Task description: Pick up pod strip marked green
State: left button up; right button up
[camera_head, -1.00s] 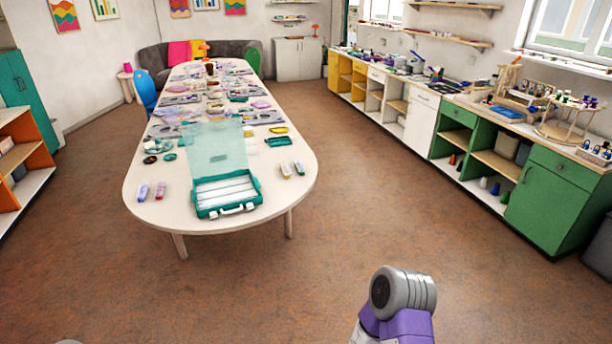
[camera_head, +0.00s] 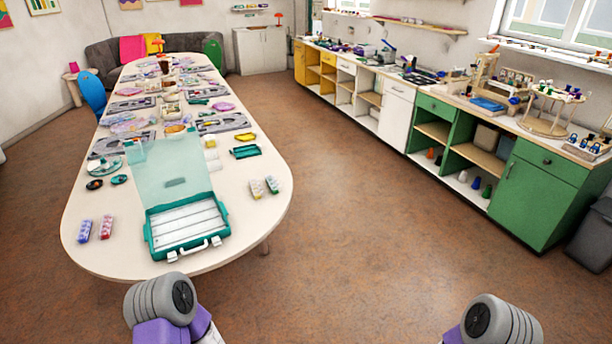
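Several small pod strips lie on the long white table. A bluish-purple strip (camera_head: 84,231) and a pink-red strip (camera_head: 106,228) lie side by side left of the open case. A pale yellowish strip (camera_head: 256,188) and a greenish strip (camera_head: 272,184) lie to its right, near the table's right edge. The greenish one may be the strip marked green, but its marking is too small to read. The teal case (camera_head: 185,244) has its clear lid raised and pale rows inside. Only links of my two arms show at the bottom; both grippers are out of the picture.
A teal tray (camera_head: 244,152) and a yellow dish (camera_head: 245,137) lie behind the right-hand strips. Crowded boards fill the table's far part. Green and white cabinets (camera_head: 540,190) line the right wall; brown floor between is clear.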

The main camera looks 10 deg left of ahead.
aim_at(273, 187)
jog(key=u, duration=0.25)
jog(key=i, duration=0.95)
jog(key=u, duration=0.6)
